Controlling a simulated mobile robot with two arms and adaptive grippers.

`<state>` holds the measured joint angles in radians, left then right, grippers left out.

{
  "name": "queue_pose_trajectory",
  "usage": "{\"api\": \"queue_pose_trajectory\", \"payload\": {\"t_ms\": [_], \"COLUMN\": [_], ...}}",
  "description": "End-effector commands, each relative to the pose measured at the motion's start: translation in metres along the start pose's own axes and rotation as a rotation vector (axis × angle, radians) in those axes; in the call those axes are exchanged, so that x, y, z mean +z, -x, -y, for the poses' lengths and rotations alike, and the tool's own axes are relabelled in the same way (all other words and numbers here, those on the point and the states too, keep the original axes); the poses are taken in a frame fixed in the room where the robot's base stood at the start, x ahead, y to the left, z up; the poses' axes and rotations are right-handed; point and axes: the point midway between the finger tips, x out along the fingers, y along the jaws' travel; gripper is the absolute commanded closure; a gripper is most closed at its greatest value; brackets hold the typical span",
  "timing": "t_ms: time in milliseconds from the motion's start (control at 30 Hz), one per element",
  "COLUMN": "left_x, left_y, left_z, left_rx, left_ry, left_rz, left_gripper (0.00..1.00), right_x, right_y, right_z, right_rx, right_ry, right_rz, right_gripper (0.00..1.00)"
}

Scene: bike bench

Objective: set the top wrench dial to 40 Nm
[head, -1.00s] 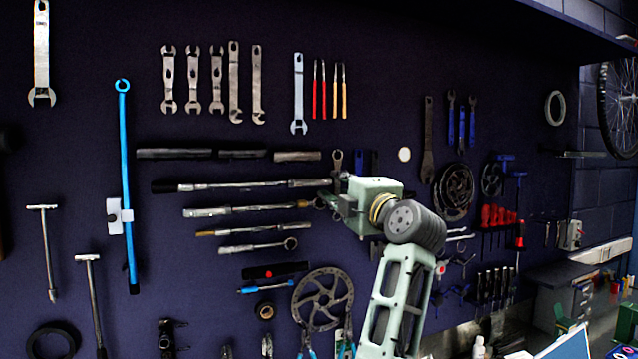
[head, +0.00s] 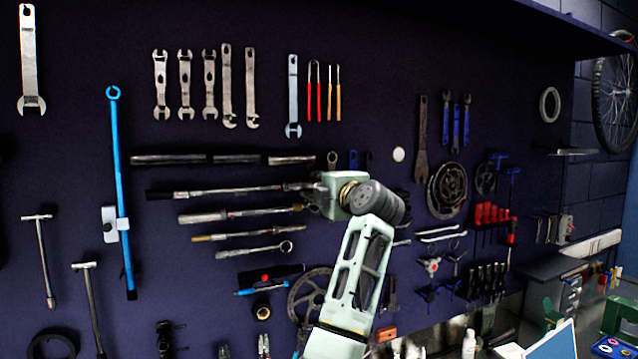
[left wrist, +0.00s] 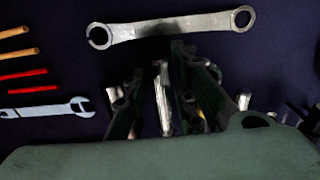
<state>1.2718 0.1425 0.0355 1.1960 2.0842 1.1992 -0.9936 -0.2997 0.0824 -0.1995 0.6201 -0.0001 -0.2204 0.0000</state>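The top torque wrench (head: 225,191), with a dark handle and silver shaft, hangs level on the dark wall panel. My left gripper (head: 309,187) is at its right end, pointing left along the panel. In the left wrist view the dark fingers of my left gripper (left wrist: 165,85) stand apart on either side of a silver shaft (left wrist: 163,98). The fingers look open; contact with the shaft cannot be made out. The wrench's dial and scale are too small to read. My right gripper is not in view.
More wrenches (head: 240,212) hang close below, and dark bars (head: 170,160) hang just above. A ring spanner (left wrist: 170,28) is close beside the gripper. Bare panel lies below the open-end wrenches.

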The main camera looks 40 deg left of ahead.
Motion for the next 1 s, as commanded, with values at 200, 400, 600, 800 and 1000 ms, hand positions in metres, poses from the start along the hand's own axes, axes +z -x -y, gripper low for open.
{"api": "queue_pose_trajectory", "payload": {"t_ms": [200,400,600,800,1000], "left_x": [0.0,0.0,0.0,0.0,-0.001], "left_y": [0.0,0.0,0.0,-0.001,-0.002], "left_z": [0.001,0.001,0.002,0.012,0.015], "left_rx": [0.0,0.0,0.004,0.108,0.3], "left_ry": [-0.001,-0.001,-0.002,-0.003,-0.004], "left_rz": [0.0,-0.001,-0.001,-0.002,-0.004], "left_gripper": [0.83,1.0,1.0,1.0,1.0], "right_x": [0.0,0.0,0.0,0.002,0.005], "right_y": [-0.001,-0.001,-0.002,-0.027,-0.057], "right_z": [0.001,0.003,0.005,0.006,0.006], "right_rx": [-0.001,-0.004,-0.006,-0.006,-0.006], "right_ry": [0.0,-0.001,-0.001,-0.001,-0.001], "right_rz": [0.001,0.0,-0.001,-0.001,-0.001], "right_gripper": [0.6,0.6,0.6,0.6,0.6]}}
